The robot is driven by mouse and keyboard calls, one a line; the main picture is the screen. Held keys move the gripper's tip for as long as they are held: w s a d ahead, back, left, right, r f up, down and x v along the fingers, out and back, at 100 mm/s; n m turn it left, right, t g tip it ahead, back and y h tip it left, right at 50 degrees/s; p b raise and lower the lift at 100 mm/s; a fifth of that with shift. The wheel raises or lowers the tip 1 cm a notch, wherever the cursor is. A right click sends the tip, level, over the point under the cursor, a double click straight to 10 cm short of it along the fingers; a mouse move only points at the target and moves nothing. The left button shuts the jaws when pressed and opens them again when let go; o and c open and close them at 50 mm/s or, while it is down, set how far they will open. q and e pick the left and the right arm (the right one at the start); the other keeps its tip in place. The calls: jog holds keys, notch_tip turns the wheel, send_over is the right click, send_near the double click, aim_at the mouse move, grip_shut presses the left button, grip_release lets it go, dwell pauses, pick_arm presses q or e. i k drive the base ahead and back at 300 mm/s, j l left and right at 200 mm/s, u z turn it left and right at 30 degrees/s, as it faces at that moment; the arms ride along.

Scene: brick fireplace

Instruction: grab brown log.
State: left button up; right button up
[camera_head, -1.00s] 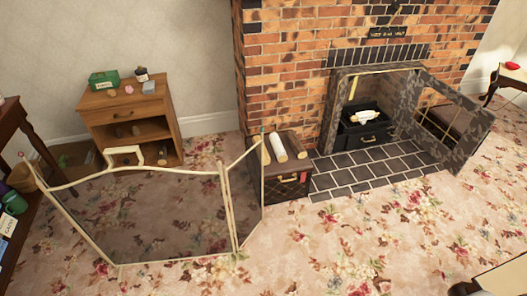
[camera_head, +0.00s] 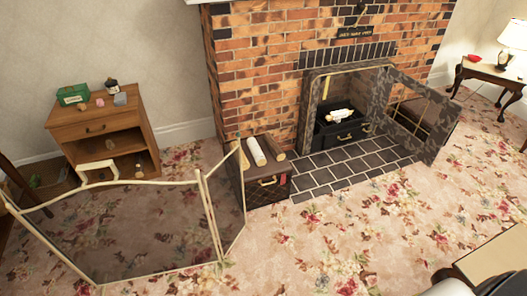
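A brown log (camera_head: 274,145) lies on top of the dark chest (camera_head: 265,189) beside the fireplace. A white log (camera_head: 256,151) lies to its left on the same chest. Another brownish log (camera_head: 243,155) lies at the chest's left edge, partly behind the fire screen. No gripper can be made out near the logs. Cream and dark parts, apparently of my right arm, show at the bottom right corner, but no fingers are visible. My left gripper is not in view.
The folding fire screen (camera_head: 130,235) stands at left front, its right panel close to the chest. A wooden cabinet (camera_head: 100,128) stands behind it. The fireplace door (camera_head: 418,115) is open over the tiled hearth (camera_head: 340,170). The carpet in front is clear.

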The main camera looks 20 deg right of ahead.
aim_at(276, 150)
jog(key=i+l+u, duration=0.1)
jog(key=l, duration=0.25)
jog(key=i+l+u, duration=0.15)
jog(key=i+l, duration=0.15)
jog(key=i+l+u, duration=0.1)
jog(key=l, duration=0.3)
jog(key=i, duration=0.05)
